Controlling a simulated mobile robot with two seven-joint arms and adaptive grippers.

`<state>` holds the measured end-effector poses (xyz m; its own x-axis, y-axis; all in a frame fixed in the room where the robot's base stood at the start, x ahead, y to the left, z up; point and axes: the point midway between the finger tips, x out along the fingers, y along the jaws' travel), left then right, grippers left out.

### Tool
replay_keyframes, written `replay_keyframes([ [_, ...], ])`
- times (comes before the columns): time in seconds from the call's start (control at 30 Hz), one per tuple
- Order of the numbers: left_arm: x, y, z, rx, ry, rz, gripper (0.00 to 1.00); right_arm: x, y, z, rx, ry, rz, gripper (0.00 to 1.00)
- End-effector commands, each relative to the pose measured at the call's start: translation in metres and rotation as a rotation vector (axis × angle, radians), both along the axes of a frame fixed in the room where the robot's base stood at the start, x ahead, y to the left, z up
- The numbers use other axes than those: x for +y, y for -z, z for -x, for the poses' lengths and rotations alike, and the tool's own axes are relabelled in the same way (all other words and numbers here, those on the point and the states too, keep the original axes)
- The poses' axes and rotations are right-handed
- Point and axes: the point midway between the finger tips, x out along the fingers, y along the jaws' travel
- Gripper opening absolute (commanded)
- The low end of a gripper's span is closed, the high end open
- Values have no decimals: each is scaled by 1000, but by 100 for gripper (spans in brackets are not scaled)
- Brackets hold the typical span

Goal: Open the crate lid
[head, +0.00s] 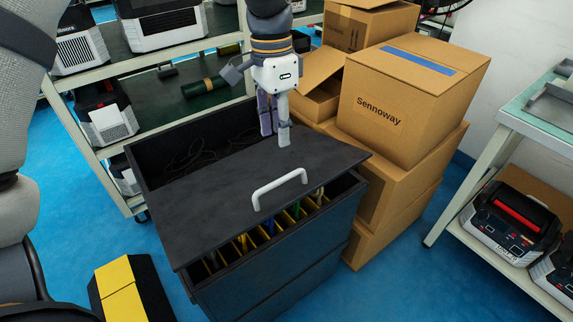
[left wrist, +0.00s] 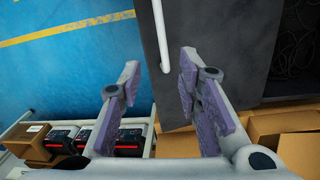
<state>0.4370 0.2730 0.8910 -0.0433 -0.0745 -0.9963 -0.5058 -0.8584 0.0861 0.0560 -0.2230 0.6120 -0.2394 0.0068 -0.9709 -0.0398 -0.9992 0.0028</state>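The crate (head: 275,285) is a dark box on the floor in the head view. Its flat black lid (head: 215,215) lies across the middle of its top, with a white bar handle (head: 280,188) near the front edge. The lid (left wrist: 200,30) and handle (left wrist: 161,35) also show in the left wrist view. My left gripper (head: 275,138) is above the lid's back edge, behind the handle. In the left wrist view my left gripper (left wrist: 160,65) has its fingers wide apart and empty, with the handle's end appearing between them. My right gripper is not in view.
The crate's back part is uncovered and shows dark cables; slotted coloured items show at its front. Cardboard boxes (head: 380,115) stack close at its right. A shelf rack (head: 130,70) stands behind, a table (head: 540,110) at right, and a yellow-black block (head: 128,290) at front left.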

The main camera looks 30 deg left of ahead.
Motion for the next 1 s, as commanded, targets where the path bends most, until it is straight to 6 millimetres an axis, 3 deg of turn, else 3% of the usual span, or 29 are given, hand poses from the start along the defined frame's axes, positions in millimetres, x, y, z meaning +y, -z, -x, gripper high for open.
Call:
replay_keyframes([
  [0.07,4,3,1,6,-120,0,31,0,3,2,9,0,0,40],
  [0.17,4,11,2,7,-159,-1,31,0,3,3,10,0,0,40],
  [0.4,-1,72,5,10,-155,-1,31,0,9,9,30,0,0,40],
  [0.6,-4,109,5,6,-153,0,31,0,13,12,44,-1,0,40],
  [0.97,-5,118,5,-1,-152,1,31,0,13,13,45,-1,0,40],
  [1.0,-5,118,5,-1,-152,1,27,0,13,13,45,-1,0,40],
])
